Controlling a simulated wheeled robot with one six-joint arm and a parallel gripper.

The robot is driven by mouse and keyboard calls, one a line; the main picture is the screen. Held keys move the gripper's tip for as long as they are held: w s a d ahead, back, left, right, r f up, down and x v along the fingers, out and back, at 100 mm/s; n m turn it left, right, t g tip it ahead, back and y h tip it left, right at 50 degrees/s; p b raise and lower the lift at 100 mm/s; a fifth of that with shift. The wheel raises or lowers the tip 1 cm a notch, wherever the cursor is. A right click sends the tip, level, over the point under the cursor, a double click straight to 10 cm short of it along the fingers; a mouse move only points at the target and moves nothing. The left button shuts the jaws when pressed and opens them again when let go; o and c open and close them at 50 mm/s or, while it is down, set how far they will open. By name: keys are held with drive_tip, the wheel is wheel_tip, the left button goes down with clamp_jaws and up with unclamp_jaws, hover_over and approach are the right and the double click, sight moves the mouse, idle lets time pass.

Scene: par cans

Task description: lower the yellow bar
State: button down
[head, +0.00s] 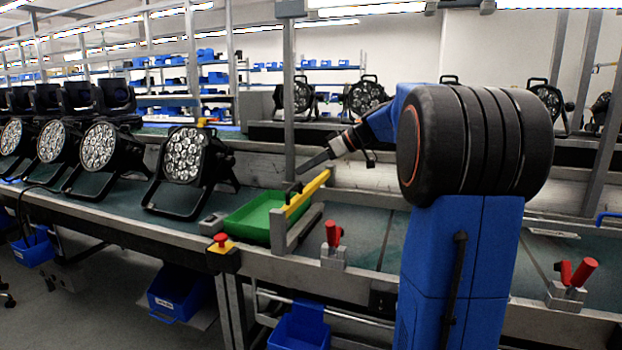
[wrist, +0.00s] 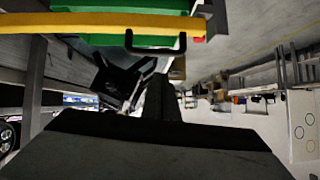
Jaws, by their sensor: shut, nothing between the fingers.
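The yellow bar (head: 311,190) is raised at a slant above a grey bracket at the bench's front edge, its right end higher. In the wrist view the yellow bar (wrist: 80,24) crosses the top, with a black handle (wrist: 155,48) on it. My gripper (head: 302,169) is shut and empty, its tip a little above and left of the bar's upper part, seemingly apart from it. In the wrist view its dark fingers (wrist: 160,92) point toward the handle. Any small gap between them is hard to judge.
A green tray (head: 245,226) lies beside the bar. A red-and-yellow button (head: 221,242) and red-handled clamps (head: 333,235) stand along the bench edge. Several par cans (head: 184,155) stand to the left. A grey post (head: 289,100) rises behind my gripper.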

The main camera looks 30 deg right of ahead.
drive_tip(key=v, duration=1)
drive_tip(key=s+a+f+m+g+h, duration=0.2)
drive_tip(key=s+a+f, duration=0.45)
drive_tip(key=a, duration=0.25)
drive_tip(key=s+a+f+m+g+h, duration=0.1)
drive_tip(key=s+a+f+m+g, duration=0.1)
drive_tip(key=s+a+f, duration=0.65)
drive_tip(key=s+a+f+m+h, duration=0.1)
drive_tip(key=s+a+f+h, duration=0.1)
drive_tip(key=s+f, duration=0.5)
drive_tip(key=s+a+f+m+h, duration=0.2)
drive_tip(key=s+a+f, duration=0.1)
drive_tip(key=s+f, duration=0.4)
drive_tip(key=shift+s+a+h, duration=0.25)
drive_tip(key=shift+s+h, duration=0.15)
drive_tip(key=shift+s, duration=0.75)
drive_tip(key=shift+d, duration=0.1)
